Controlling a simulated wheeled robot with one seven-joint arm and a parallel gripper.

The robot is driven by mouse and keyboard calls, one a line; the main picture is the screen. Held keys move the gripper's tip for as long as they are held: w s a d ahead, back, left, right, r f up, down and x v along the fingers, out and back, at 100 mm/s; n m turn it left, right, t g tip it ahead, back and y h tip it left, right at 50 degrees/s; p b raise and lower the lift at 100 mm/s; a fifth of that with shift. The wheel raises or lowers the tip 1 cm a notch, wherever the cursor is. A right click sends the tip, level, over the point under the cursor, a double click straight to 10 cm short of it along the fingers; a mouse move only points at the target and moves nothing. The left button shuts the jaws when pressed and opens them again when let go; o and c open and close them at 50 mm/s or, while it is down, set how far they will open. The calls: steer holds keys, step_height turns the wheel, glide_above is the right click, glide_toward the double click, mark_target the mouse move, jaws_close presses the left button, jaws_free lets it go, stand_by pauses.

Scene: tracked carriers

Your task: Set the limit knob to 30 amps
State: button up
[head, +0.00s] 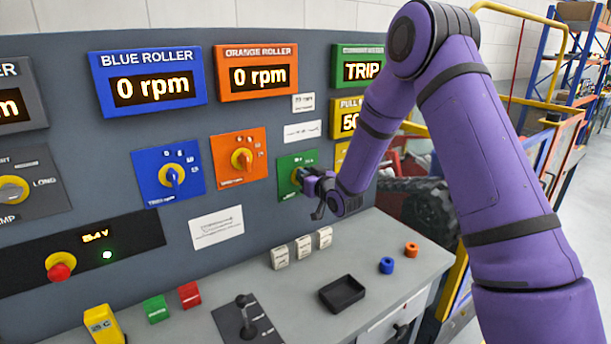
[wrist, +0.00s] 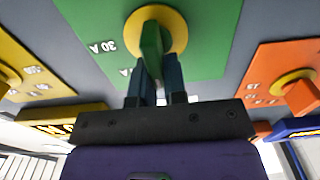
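The limit knob (wrist: 152,45) is a green bar handle on a yellow ring, set on a green plate (wrist: 205,35). In the wrist view, upside down, a "30 A" mark lies left of the knob and another, partly hidden mark lies below that. My gripper (wrist: 157,75) has one dark finger on each side of the handle, and they look closed on it. Which mark the knob points at cannot be told. In the head view my gripper (head: 306,183) is at the green plate (head: 285,187) and hides much of the knob.
A green meter (head: 359,68) reads "TRIP". An orange knob plate (head: 239,158) and a blue one (head: 168,176) sit to the left; a yellow plate (head: 341,152) is close on the right. The desk below holds a black tray (head: 342,308) and small blocks.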

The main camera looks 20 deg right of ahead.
jaws_close()
steer(key=shift+d, duration=0.1)
steer(key=shift+w+d+f+m, duration=0.1)
steer(key=shift+d+f+m, duration=0.25)
steer(key=shift+m, duration=2.6)
steer(key=shift+w+d+f+m, duration=0.1)
steer(key=shift+d+f+m, duration=0.2)
steer(key=shift+m, duration=2.7)
steer(key=shift+w+d+f+m, duration=0.1)
steer(key=shift+d+f+m, duration=0.25)
steer(key=shift+m, duration=2.6)
steer(key=shift+a, duration=0.1)
steer(key=o, duration=0.6)
jaws_free()
